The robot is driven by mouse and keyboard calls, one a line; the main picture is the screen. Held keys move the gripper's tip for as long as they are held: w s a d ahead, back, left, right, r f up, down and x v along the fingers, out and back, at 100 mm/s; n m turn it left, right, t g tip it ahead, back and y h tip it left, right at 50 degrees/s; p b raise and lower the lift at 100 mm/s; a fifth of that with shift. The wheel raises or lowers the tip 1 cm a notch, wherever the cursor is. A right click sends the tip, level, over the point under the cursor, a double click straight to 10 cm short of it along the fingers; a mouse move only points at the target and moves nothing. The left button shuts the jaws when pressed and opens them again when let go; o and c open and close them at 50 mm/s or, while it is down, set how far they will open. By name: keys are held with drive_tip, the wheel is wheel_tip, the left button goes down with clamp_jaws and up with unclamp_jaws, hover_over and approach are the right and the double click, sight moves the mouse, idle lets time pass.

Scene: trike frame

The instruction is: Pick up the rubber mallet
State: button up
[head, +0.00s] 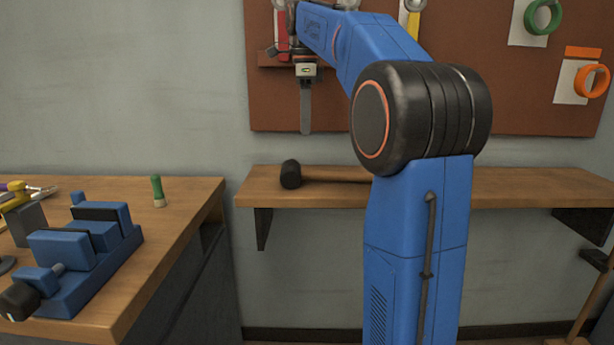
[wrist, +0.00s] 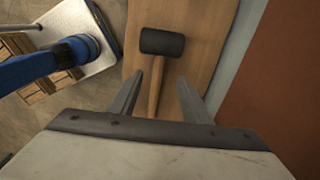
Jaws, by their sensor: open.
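The rubber mallet has a black head (head: 290,174) and a wooden handle. It lies on the wooden wall shelf, its handle running right until my arm hides it in the head view. In the wrist view the mallet's head (wrist: 162,42) is just beyond my fingertips, and its handle runs back towards my gripper's body. My gripper (wrist: 160,76) is open and empty, with one finger to each side of the handle in the picture. The fingers appear above the mallet; I see no contact.
The wooden shelf (head: 520,188) is mostly clear around the mallet. A brown tool board (head: 540,95) hangs behind and above it. A workbench (head: 185,225) with a blue vise (head: 90,250) and a green-handled tool (head: 157,190) stands left, with a gap before the shelf.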

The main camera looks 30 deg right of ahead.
sight(330, 176)
wheel_tip(330, 176, down, 8)
drive_tip(key=shift+s+d+f, duration=0.1)
drive_tip(key=shift+f, duration=1.35)
drive_tip(key=shift+s+d+f, duration=0.1)
drive_tip(key=shift+f, duration=1.3)
clamp_jaws()
